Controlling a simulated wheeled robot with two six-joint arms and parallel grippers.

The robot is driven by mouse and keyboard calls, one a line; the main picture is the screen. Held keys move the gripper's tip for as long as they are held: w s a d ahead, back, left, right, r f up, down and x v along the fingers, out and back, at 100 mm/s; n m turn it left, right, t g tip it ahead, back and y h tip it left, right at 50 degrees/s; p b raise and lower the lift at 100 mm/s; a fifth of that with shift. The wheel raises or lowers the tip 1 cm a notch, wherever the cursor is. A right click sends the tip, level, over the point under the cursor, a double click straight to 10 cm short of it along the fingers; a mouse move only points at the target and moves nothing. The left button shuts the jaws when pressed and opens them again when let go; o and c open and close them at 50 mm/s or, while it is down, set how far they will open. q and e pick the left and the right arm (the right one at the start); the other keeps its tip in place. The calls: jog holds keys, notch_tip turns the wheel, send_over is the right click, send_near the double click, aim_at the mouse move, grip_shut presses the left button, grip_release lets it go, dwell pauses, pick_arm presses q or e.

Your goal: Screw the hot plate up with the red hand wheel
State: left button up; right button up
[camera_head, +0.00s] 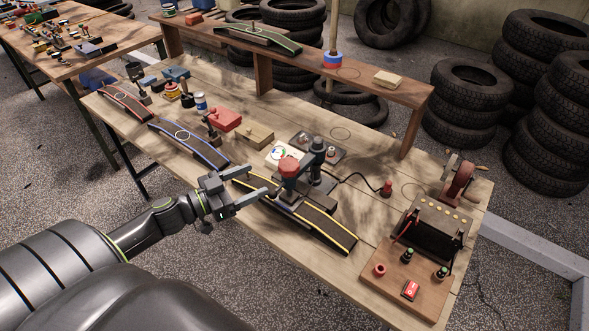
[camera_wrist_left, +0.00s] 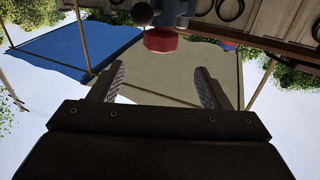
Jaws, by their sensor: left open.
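The red hand wheel (camera_head: 289,167) sits on a grey clamp device (camera_head: 316,160) with a dark column, in the middle of the workbench. The device stands on a dark curved strip with yellow edges (camera_head: 325,226). I cannot clearly tell the hot plate from the device's dark lower parts. My left gripper (camera_head: 258,181) is open and empty, just left of the wheel, its fingers pointing toward it. In the left wrist view the wheel (camera_wrist_left: 160,40) lies beyond and between the spread fingertips (camera_wrist_left: 159,70), apart from them. My right gripper is not in view.
A blue-edged strip (camera_head: 190,143) and a red-edged strip (camera_head: 124,103) lie to the left. A black cable runs right from the device. A board with a dark box (camera_head: 430,232) stands at the right end. A raised shelf (camera_head: 350,75) runs along the back.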

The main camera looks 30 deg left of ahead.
aim_at(290, 162)
pick_arm(q)
jog(key=p+x, duration=0.6)
jog(key=x, duration=0.5)
jog(key=shift+w+r, duration=0.15)
jog(key=shift+w, duration=0.1)
jog(key=shift+w+d+p, duration=0.35)
jog(key=shift+w+p, duration=0.1)
jog(key=shift+w, duration=0.1)
jog(key=c, duration=1)
jog(key=shift+f, duration=0.25)
